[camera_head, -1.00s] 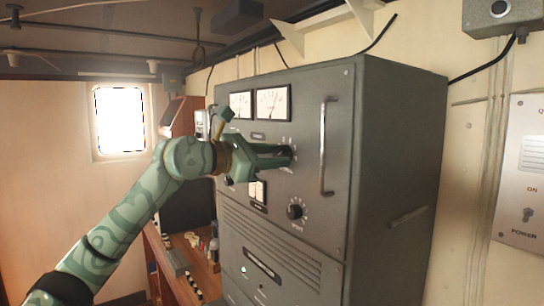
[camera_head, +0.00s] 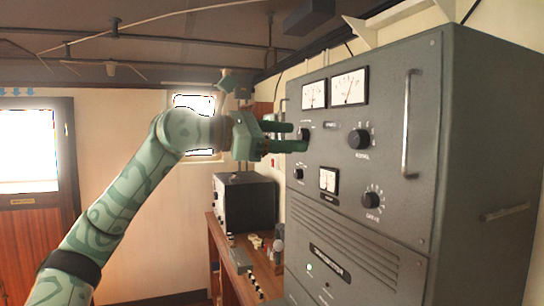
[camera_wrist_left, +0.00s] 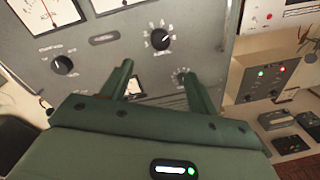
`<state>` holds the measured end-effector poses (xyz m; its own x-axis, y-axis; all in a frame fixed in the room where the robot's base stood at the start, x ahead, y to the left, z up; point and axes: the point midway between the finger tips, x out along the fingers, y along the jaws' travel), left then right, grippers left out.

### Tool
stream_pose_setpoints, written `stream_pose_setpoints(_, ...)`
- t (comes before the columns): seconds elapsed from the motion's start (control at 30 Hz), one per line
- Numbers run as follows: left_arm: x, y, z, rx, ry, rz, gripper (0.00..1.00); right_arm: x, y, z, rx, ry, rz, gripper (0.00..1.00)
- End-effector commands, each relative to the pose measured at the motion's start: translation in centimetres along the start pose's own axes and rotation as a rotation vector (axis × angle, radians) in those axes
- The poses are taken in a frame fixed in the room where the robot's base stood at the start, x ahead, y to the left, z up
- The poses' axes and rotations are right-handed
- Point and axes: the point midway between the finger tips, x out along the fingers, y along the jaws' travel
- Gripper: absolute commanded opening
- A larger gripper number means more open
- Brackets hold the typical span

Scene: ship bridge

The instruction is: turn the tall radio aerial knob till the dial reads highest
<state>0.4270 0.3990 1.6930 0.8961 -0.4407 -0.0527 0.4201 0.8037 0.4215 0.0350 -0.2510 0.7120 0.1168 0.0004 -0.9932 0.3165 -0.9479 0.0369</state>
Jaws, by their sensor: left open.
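The tall grey radio cabinet (camera_head: 345,222) stands at right in the head view. Its upper right knob (camera_head: 360,138), whose small label seems to read aerial, is black with a ring of marks; it also shows in the wrist view (camera_wrist_left: 162,38). Two white dials, left (camera_head: 314,95) and right (camera_head: 350,86), sit above. The right dial's needle leans right of upright. My left gripper (camera_head: 299,137) is open and empty, its fingers left of the aerial knob and overlapping the upper left knob (camera_head: 305,134). In the wrist view the aerial knob is beyond the fingertips (camera_wrist_left: 160,70), clear of them. My right gripper is out of view.
A small dial (camera_head: 329,180) and a lower right knob (camera_head: 371,199) are on the same face. A vertical handle (camera_head: 407,122) stands out at its right. A wooden desk (camera_head: 228,262) with a dark box (camera_head: 243,202) stands to the left.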

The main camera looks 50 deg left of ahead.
Motion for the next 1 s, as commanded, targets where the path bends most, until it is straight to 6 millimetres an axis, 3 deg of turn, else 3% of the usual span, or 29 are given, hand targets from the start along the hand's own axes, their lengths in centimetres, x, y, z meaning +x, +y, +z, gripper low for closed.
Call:
stream_pose_setpoints(0.03,-0.8,-0.2,-0.6,0.000,0.003,0.002,0.60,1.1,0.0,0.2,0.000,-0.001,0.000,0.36)
stream_pose_setpoints(0.23,-2.8,-0.1,-0.2,0.000,0.001,0.000,0.60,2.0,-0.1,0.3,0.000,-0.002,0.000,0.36)
stream_pose_setpoints(0.8,-3.0,0.0,0.1,0.000,-0.001,0.000,0.60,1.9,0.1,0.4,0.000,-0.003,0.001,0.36)
stream_pose_setpoints(0.9,-2.3,-0.4,-0.2,-0.012,-0.014,-0.016,0.60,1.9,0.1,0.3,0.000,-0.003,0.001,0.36)
stream_pose_setpoints(1.0,0.5,-2.5,-1.2,-0.079,-0.087,-0.084,0.60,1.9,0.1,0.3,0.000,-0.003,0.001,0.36)
